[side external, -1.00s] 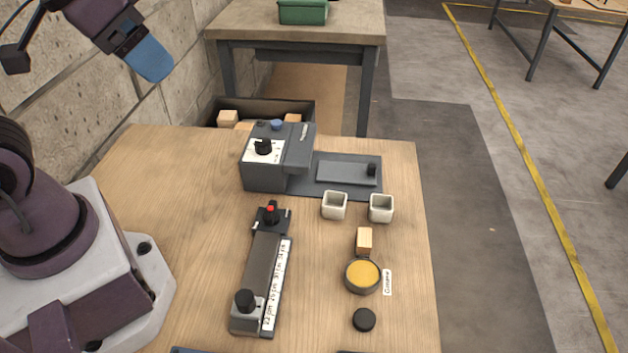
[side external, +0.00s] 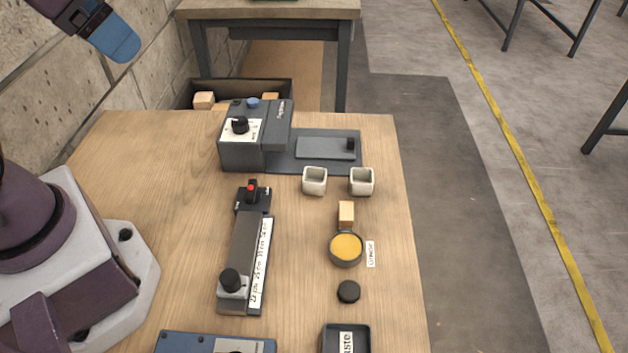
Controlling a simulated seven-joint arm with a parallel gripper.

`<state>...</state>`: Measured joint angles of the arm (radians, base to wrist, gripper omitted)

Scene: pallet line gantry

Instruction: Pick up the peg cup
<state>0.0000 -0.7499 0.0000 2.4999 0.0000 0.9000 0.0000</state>
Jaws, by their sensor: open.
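Two small off-white square cups stand upright near the right edge of the wooden table: a left cup (side external: 314,187) and a right cup (side external: 361,187). I cannot tell which is the peg cup, and no pegs can be made out in either. My gripper (side external: 115,40) is in the upper left, raised well away from both cups. Its blue fingers overlap in this view, so the gap between them is hidden. It is open, and nothing shows in it.
A grey machine with a knob (side external: 255,150) stands behind the cups. A slider unit (side external: 247,260) lies left of them. A wooden block (side external: 346,215), a yellow-topped round dish (side external: 345,248), a black disc (side external: 348,292) and a dark labelled tray (side external: 362,332) sit in front.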

